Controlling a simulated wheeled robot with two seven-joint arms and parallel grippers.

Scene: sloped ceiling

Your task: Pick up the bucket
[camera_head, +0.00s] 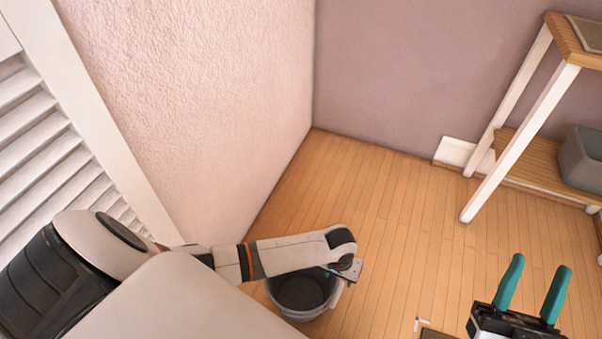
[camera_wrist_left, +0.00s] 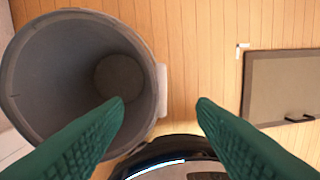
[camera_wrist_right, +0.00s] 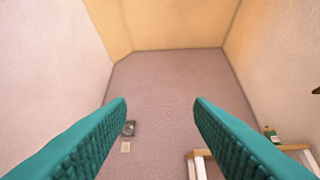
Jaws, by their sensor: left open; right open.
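The grey bucket (camera_head: 300,297) stands upright on the wooden floor, partly covered by my left arm in the head view. In the left wrist view the round, open-topped, empty bucket (camera_wrist_left: 60,60) fills the left side, with a pale tab (camera_wrist_left: 162,90) at its right rim. My left gripper (camera_wrist_left: 160,102) is open above the bucket's right rim; one green finger overlaps the opening, the other is over the floor side. Contact cannot be told. In the head view its fingers are hidden. My right gripper (camera_head: 538,266) is open and empty, away from the bucket at lower right.
A wooden shelf with white legs (camera_head: 522,140) stands at the right, holding a grey bin (camera_head: 582,160). A louvered white panel (camera_head: 45,150) and pink wall (camera_head: 215,90) bound the left. A flat framed panel (camera_wrist_left: 275,90) lies right of the bucket. The middle floor is clear.

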